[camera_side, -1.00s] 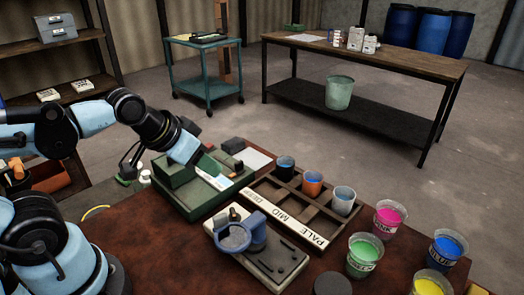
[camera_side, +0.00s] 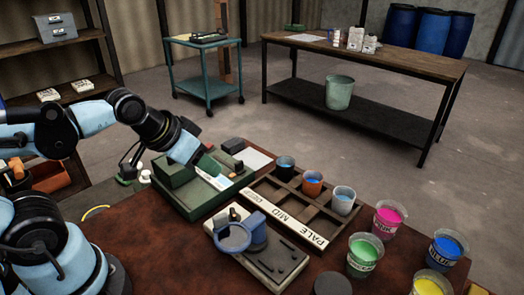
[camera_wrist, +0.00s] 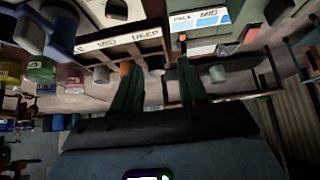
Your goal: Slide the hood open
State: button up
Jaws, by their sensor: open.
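A green station (camera_side: 190,207) stands on the brown table, left of the rack, with a green box-shaped cover (camera_side: 173,170) at its back left; this looks like the hood, but I cannot be sure. My gripper (camera_side: 205,163) is low over the back of the station. Its green fingers blend with the station there, so contact is unclear. In the wrist view my gripper (camera_wrist: 156,66) shows two green fingers spread apart with nothing clearly between them. The station (camera_wrist: 205,47), with its labelled white and blue panel, shows at the top of that view.
A wooden rack (camera_side: 318,240) labelled PALE and MID holds several cups right of the station. A grey stirring device (camera_side: 260,262) stands in front. Open pots of green (camera_side: 362,256), pink (camera_side: 388,218), blue and yellow paint stand at the right.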

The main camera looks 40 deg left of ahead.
jog(key=shift+c, duration=0.5)
